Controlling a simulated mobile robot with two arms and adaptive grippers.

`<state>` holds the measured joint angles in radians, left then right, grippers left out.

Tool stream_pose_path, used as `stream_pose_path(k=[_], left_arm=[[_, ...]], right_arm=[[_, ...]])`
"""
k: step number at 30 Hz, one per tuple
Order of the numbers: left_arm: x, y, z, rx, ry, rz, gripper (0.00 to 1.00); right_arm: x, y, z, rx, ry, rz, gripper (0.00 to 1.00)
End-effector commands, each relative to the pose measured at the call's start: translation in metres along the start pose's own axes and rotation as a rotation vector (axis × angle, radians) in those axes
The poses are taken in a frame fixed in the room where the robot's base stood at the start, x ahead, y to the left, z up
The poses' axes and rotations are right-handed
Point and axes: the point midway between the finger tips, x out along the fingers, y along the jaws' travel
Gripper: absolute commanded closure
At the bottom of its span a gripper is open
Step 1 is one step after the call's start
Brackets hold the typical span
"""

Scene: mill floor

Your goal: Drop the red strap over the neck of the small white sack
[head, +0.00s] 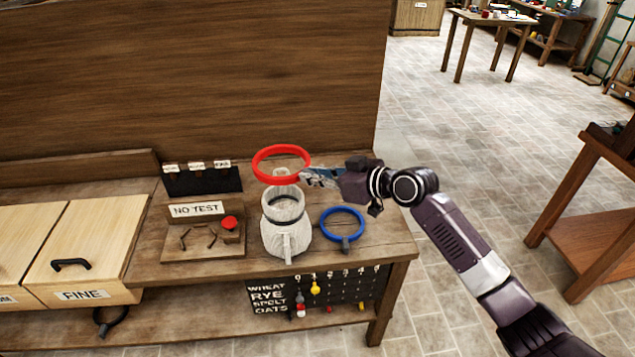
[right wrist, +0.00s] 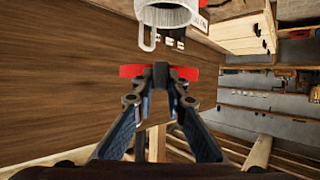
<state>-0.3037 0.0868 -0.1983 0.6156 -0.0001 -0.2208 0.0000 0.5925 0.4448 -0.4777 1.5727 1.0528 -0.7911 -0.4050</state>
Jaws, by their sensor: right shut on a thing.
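The red strap (head: 282,149) is a stiff ring, held roughly level in the air by my right gripper (head: 312,178). In the right wrist view, the fingers (right wrist: 161,88) are shut on a dark tab of the red strap (right wrist: 131,71). The small white sack (head: 287,236) stands upright on the bench, with a dark band inside or around its top and a pale loop on its front. The strap appears above the sack's top, apart from its body; exact height and alignment are hard to tell. The sack partly shows in the right wrist view (right wrist: 168,15). My left gripper is out of view.
A blue ring strap (head: 342,222) lies on the bench (head: 375,250) just right of the sack. Left are a "NO TEST" stand (head: 197,210) with a red knob and a pale "FINE" bin (head: 85,250). A tall wooden panel (head: 190,70) rises behind.

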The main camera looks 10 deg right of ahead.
Motion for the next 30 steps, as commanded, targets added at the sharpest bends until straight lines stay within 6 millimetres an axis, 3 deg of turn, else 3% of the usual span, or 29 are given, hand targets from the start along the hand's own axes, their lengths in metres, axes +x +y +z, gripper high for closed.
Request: stream_pose_path(k=[5, 14, 30], left_arm=[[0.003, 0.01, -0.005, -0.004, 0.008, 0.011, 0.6], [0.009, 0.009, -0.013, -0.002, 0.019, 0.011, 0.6], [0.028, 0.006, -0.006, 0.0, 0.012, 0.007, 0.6]], right_arm=[[-0.002, -0.001, -0.001, -0.009, 0.001, -0.021, 1.0], [0.002, -0.002, 0.007, -0.008, 0.002, -0.022, 1.0], [0.012, -0.002, 0.032, -0.007, 0.003, -0.022, 1.0]])
